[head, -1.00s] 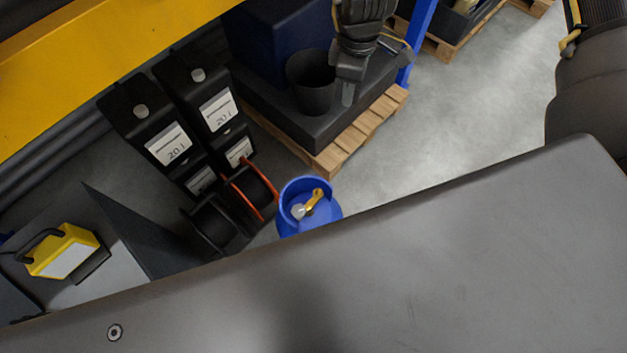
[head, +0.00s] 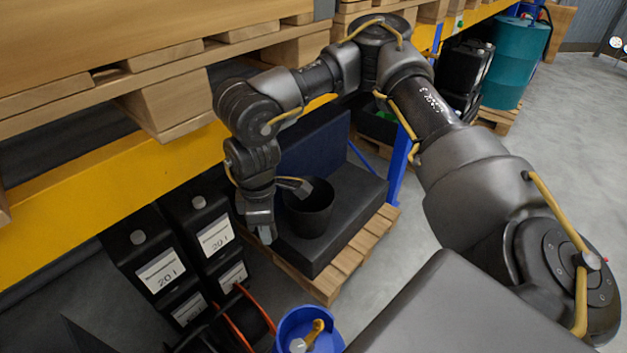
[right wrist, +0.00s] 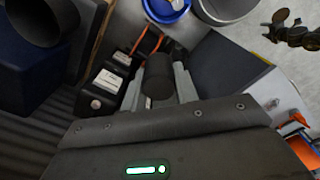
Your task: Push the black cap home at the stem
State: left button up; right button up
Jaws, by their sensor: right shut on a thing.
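My right gripper (head: 262,232) hangs pointing down at the left of a black open bucket (head: 310,212). In the right wrist view its two grey fingers (right wrist: 160,92) are shut on a dark cylindrical piece (right wrist: 158,74), which looks like the black cap. In the head view the piece is not clear behind the gripper. I cannot make out the stem in either view. A dark jointed shape (right wrist: 290,32) at the right of the wrist view may be my left gripper; its fingers are too small to read.
The bucket stands on a dark block on a pallet (head: 350,262). Black canisters (head: 160,262) stand left under the yellow shelf beam (head: 110,200).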

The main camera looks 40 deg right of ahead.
pick_arm(q)
jog(key=shift+o, duration=1.4)
jog(key=shift+w+f+b, duration=0.2)
jog(key=shift+f+b, duration=0.75)
jog(key=shift+f, duration=0.1)
pick_arm(e)
notch_tip(320, 180, down, 22)
jog(key=n+b, duration=0.1)
jog(key=n, duration=1.1)
jog(key=s+d+f+n+b, duration=0.1)
jog(key=s+d+f+n, duration=0.1)
jog(key=f, duration=0.4)
jog(key=s+d+f+n, duration=0.3)
jog(key=f+n, duration=0.2)
jog(key=f, duration=0.2)
jog(key=s+d+f+n+b, duration=0.1)
jog(key=s+d+f+n, duration=0.2)
jog(key=f, duration=0.4)
jog(key=shift+s+d+n+b, duration=0.25)
jog(key=shift+s+n+b, duration=0.1)
jog(key=shift+n, duration=0.05)
pick_arm(q)
jog(key=f, duration=0.3)
jog(key=shift+s+f, duration=0.25)
jog(key=shift+f, duration=0.1)
jog(key=shift+f+b, duration=1.8)
jog(key=shift+b, duration=0.05)
pick_arm(e)
jog(key=shift+f, duration=1.9)
